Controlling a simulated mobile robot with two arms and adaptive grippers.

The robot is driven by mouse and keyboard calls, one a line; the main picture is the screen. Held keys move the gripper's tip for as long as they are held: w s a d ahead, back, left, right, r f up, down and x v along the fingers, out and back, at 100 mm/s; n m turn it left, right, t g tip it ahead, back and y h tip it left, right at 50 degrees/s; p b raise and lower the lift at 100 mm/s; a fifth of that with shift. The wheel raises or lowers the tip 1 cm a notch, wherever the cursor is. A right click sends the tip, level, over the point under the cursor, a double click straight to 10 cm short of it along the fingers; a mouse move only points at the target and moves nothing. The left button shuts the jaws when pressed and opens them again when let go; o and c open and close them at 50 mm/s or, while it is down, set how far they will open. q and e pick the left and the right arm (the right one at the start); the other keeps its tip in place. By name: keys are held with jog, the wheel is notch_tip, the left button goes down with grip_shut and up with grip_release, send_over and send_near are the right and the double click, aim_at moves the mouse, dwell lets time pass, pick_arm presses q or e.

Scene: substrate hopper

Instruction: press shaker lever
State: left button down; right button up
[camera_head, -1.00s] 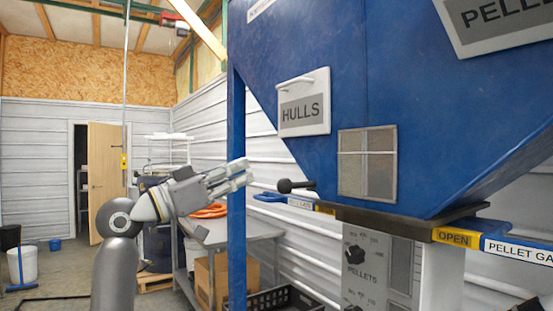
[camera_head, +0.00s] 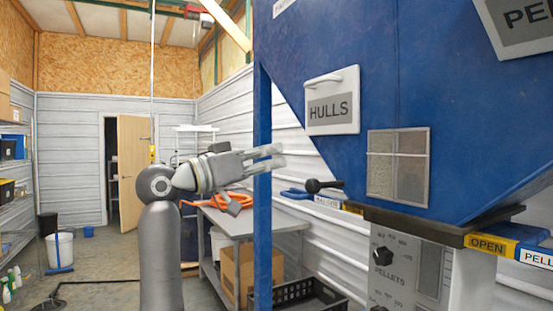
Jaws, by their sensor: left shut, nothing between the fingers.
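A short black lever with a round knob (camera_head: 313,186) sticks out to the left from the blue hopper (camera_head: 340,60), below the HULLS plate; I take it for the shaker lever. My left gripper (camera_head: 281,156) is in front of the blue post, with its fingers pointing right. It is shut and empty. Its fingertips appear a little above and left of the knob, with a visible gap between them. My right gripper does not show.
The blue upright post (camera_head: 262,220) stands behind my left fingers. Below the hopper is a control panel with a PELLETS dial (camera_head: 381,256). A grey table (camera_head: 245,222) with an orange hose and a black crate (camera_head: 297,296) stand behind.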

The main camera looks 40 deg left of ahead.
pick_arm(q)
jog(key=r+p+x, duration=0.1)
jog(key=p+x, duration=0.2)
jog(key=x, duration=0.5)
jog(key=shift+s+d+f, duration=0.15)
jog(key=shift+s+f, duration=0.05)
jog(key=shift+f, duration=1)
jog(key=shift+s+d+f, duration=0.1)
jog(key=shift+s+f, duration=0.1)
jog(key=shift+f, duration=1.05)
notch_tip(320, 180, down, 6)
jog(key=t+b, duration=0.2)
jog(key=b, duration=0.7)
jog(key=shift+s+h, duration=0.25)
jog(key=shift+h, duration=0.15)
jog(key=shift+f, duration=0.1)
